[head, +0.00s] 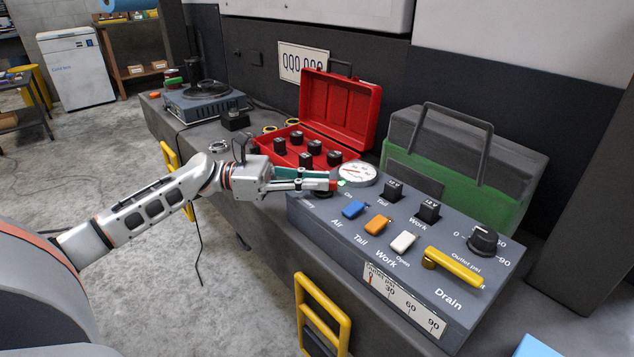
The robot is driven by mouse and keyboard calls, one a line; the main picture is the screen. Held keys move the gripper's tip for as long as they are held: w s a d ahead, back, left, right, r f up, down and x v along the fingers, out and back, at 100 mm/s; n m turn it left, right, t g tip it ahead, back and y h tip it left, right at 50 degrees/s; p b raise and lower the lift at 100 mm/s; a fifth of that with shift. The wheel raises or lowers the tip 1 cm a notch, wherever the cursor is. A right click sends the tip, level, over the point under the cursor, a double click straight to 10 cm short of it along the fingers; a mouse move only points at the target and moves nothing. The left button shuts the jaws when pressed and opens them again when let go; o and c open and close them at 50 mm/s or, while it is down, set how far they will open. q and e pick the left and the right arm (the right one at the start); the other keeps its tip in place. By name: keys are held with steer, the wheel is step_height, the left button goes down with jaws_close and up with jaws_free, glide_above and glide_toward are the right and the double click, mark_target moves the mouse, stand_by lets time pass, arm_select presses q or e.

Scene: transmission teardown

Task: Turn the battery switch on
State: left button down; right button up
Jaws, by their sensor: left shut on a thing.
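A grey control panel (330,222) sits on the bench at the right, with labels reading Air, Tail, Work and Drain. My left gripper (333,183) reaches over its far left corner, fingers shut on a small red piece there. This appears to be the battery switch (334,185), beside a partly covered label. The fingers hide most of the switch, so I cannot tell which way it is turned. My right gripper is not in view.
The panel also has a gauge (353,173), blue (353,209), orange (377,225) and white (403,242) switches, a black knob (483,240) and a yellow lever (453,267). Behind stand an open red case (338,112) and a green-grey box (460,170).

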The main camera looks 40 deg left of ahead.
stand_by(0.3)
arm_select(q)
steer(key=c, duration=2.1)
jaws_free()
steer(key=shift+d, duration=0.1)
steer(key=shift+s+a+f, duration=0.1)
steer(key=shift+s+a, duration=0.15)
steer(key=shift+a, duration=0.1)
steer(key=v, duration=1.1)
steer(key=shift+a, duration=0.1)
